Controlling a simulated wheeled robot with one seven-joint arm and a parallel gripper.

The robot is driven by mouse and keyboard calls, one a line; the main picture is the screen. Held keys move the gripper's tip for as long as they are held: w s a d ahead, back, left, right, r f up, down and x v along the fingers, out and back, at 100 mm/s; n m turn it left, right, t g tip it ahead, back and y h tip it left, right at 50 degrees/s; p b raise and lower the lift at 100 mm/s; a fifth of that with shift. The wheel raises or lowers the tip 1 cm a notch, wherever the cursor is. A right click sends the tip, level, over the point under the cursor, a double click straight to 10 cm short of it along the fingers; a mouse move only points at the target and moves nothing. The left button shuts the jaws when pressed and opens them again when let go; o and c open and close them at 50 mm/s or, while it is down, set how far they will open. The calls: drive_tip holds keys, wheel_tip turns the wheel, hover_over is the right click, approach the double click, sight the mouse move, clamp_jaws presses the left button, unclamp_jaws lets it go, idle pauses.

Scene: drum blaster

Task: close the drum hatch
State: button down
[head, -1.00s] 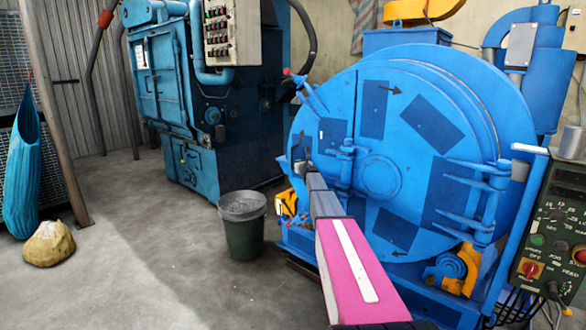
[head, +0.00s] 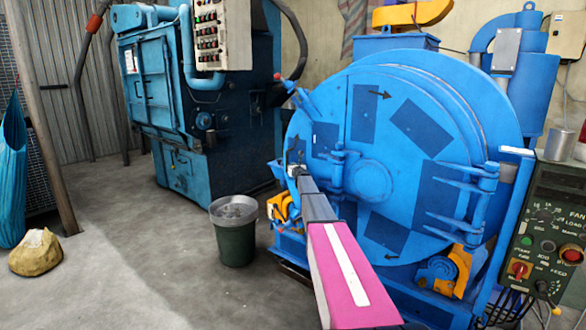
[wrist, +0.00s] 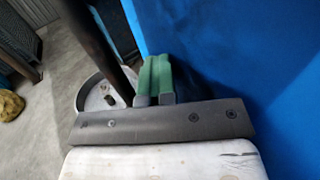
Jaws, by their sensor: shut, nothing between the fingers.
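The blue drum (head: 395,185) stands at the right of the head view with its round front facing me. The drum hatch (head: 325,140) is the left-hand leaf of that front, beside a vertical seam and a hinge-like fitting. It looks nearly in line with the rest of the front; I cannot tell if a small gap remains. My gripper (head: 296,172) is at the hatch's left edge, partly hidden behind my arm. In the wrist view its green fingers (wrist: 153,78) are together and empty, beside a blue surface (wrist: 240,60). I cannot tell whether they touch it.
A dark bucket (head: 236,245) stands on the floor left of the drum and shows beside my fingers in the wrist view (wrist: 88,98). A control panel (head: 545,235) is at the right. A yellow sack (head: 36,255) lies far left.

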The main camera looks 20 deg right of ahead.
drive_tip(key=s, duration=1.1)
drive_tip(key=s+a+f+n+g+y, duration=0.2)
drive_tip(key=s+a+f+n+g, duration=0.15)
drive_tip(key=s+a+n, duration=0.5)
drive_tip(key=s+a+f+n+g+y, duration=0.3)
drive_tip(key=s+a+f+n, duration=0.2)
drive_tip(key=s+a+n, duration=0.3)
drive_tip(key=s+a+f+n+g+y, duration=0.25)
drive_tip(key=s+a+f+n, duration=0.35)
drive_tip(key=s, duration=0.4)
drive_tip(key=s+f+n+g+h, duration=0.2)
drive_tip(key=s+n+g, duration=0.1)
drive_tip(key=s, duration=0.6)
drive_tip(key=s+d+f+n+g+h, duration=0.1)
drive_tip(key=s+f+n+g+h, duration=0.1)
drive_tip(key=s+n, duration=0.4)
drive_tip(key=s+f+n+g+h, duration=0.2)
drive_tip(key=s+n+g+h, duration=0.1)
drive_tip(key=s, duration=1)
drive_tip(key=shift+d+f+n+g, duration=0.3)
drive_tip(key=shift+n+g, duration=0.2)
drive_tip(key=shift+n, duration=0.25)
